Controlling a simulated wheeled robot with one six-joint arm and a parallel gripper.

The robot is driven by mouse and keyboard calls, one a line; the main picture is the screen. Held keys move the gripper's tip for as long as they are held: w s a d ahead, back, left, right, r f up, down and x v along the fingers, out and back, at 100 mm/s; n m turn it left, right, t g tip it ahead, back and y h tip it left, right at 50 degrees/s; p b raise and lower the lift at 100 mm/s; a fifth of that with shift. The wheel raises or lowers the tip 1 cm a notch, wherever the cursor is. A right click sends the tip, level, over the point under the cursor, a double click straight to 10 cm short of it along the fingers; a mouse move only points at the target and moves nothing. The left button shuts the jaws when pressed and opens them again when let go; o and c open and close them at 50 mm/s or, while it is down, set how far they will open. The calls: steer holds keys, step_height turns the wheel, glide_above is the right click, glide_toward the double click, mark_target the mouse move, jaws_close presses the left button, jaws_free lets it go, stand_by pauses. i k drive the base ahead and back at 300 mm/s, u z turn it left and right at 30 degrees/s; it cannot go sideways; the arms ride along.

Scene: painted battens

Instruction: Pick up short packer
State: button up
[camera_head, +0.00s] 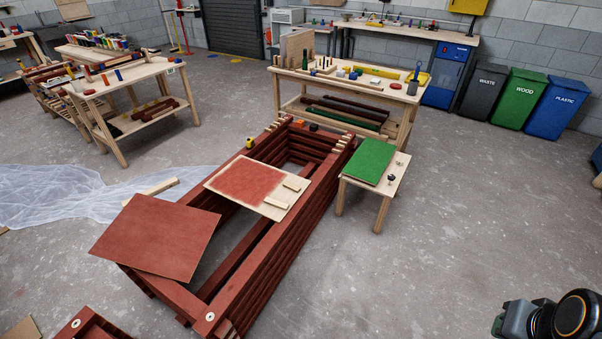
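Two small pale wooden blocks lie on a board across the red batten stack. The upper block (292,186) looks a little shorter than the lower block (276,202). They look like packers, and the upper one may be the short packer, but I cannot tell for sure. The board (245,183) has a red-painted face with a bare pale border. My gripper is not in view; only part of my dark arm shows at the bottom right corner, well apart from the blocks.
The stack of red battens (268,270) fills the middle floor. A red panel (157,238) lies across its near left end. A small table (382,187) with a green panel (369,161) stands close on the right. Grey floor (460,220) is clear further right.

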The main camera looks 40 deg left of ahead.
mark_target(288, 186)
steer(key=u, duration=0.4)
steer(key=i, duration=1.3)
steer(key=u, duration=1.7)
steer(key=i, duration=0.9)
steer(key=u, duration=0.75)
